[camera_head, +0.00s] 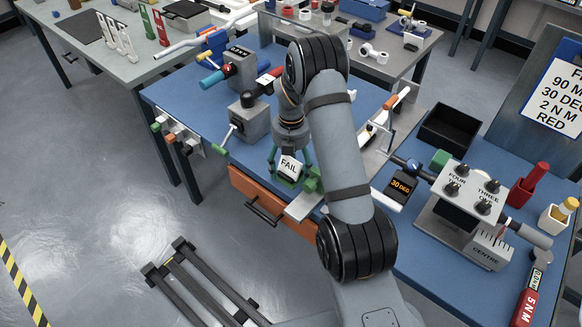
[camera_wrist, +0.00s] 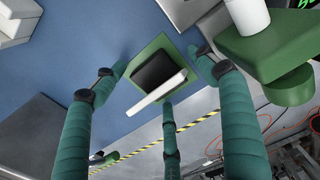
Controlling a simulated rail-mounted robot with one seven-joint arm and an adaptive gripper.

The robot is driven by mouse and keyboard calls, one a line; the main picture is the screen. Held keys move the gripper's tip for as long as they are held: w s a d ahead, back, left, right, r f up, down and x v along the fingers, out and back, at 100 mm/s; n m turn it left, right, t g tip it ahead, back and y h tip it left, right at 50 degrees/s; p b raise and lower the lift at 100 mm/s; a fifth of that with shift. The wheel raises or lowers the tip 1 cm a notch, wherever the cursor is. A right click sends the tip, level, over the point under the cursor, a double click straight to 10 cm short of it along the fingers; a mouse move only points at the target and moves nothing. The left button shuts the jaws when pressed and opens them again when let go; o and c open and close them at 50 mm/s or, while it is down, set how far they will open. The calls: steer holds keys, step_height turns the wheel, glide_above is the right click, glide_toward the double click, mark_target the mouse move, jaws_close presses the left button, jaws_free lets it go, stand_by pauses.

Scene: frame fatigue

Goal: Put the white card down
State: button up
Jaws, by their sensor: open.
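The white card (camera_head: 289,166), marked FAIL, faces the front near the front edge of the blue bench. In the wrist view the card (camera_wrist: 157,90) shows nearly edge-on as a white strip, beside a black block (camera_wrist: 155,69) on a green square base (camera_wrist: 164,42). The base appears to rest on the blue bench top. My gripper (camera_head: 290,168) is over the card. In the wrist view its green fingers (camera_wrist: 158,80) are spread around the card and base, with visible gaps on the left and right. The rear finger ends close to the card; contact cannot be told.
A green fixture (camera_wrist: 265,45) with a white post is close to my gripper's right finger. An orange drawer (camera_head: 270,203) is below the bench edge. A grey block device (camera_head: 250,115) stands behind left. A black tray (camera_head: 448,130) and a dial box (camera_head: 470,190) are to the right.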

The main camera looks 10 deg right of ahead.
mark_target(291, 163)
step_height(291, 163, up, 12)
steer(key=shift+r, duration=0.2)
stand_by(0.4)
